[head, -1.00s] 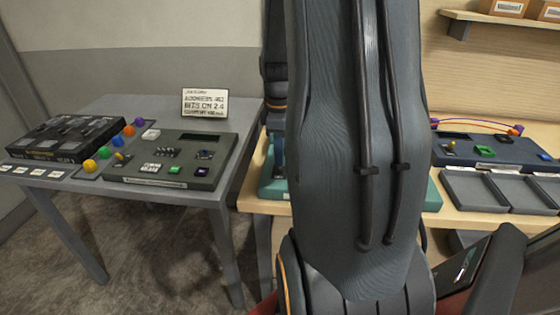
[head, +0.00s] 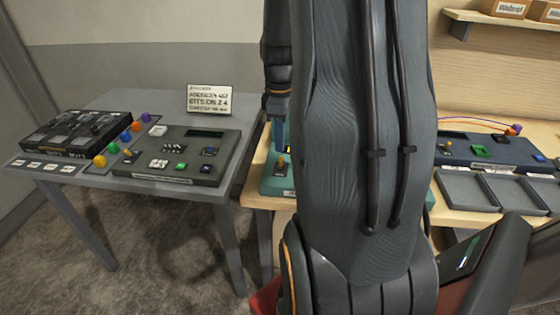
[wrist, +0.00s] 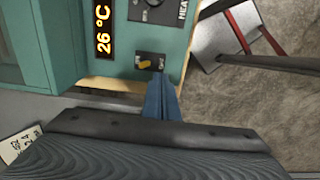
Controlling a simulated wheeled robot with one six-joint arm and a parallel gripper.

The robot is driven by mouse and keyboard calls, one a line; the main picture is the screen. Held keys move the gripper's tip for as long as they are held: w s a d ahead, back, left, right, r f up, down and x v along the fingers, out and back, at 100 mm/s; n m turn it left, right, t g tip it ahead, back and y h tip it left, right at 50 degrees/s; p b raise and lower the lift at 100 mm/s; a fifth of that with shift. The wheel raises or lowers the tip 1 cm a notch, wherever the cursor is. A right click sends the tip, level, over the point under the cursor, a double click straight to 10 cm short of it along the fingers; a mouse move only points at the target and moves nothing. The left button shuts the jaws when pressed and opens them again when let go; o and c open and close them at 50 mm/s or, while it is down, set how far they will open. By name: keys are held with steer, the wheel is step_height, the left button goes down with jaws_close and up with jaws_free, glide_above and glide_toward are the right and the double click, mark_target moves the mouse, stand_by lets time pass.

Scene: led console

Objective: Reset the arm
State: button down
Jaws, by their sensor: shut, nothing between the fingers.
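My gripper (wrist: 161,78) shows blue fingers closed together with nothing between them. In the wrist view its tips are right beside a yellow toggle (wrist: 145,64) on a dark plate of a teal console (wrist: 70,35); I cannot tell whether they touch. That console has a lit display (wrist: 103,29) reading 26 °C and a knob marked HEAT. In the head view the blue fingers (head: 281,135) point down just above the yellow toggle. My arm hides most of the teal console there.
A dark blue console (head: 500,150) and grey trays (head: 465,186) are on the wooden bench at right. Floor is clear between.

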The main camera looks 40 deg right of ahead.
steer(key=s+a+f+m+b, duration=0.1)
steer(key=a+f+m+b, duration=0.1)
steer(key=a, duration=0.6)
steer(key=s+a+f+m+t+b, duration=0.1)
steer(key=a+f+m+b, duration=0.2)
steer(key=a, duration=0.6)
steer(key=s+a+f+m+b, duration=0.1)
steer(key=a+f+m+b, duration=0.1)
steer(key=a, duration=0.6)
steer(key=shift+s+a+f+m+b, duration=0.3)
steer(key=shift+s+f+m+b, duration=0.1)
steer(key=shift+m+b, duration=0.15)
steer(key=shift+w+d, duration=0.1)
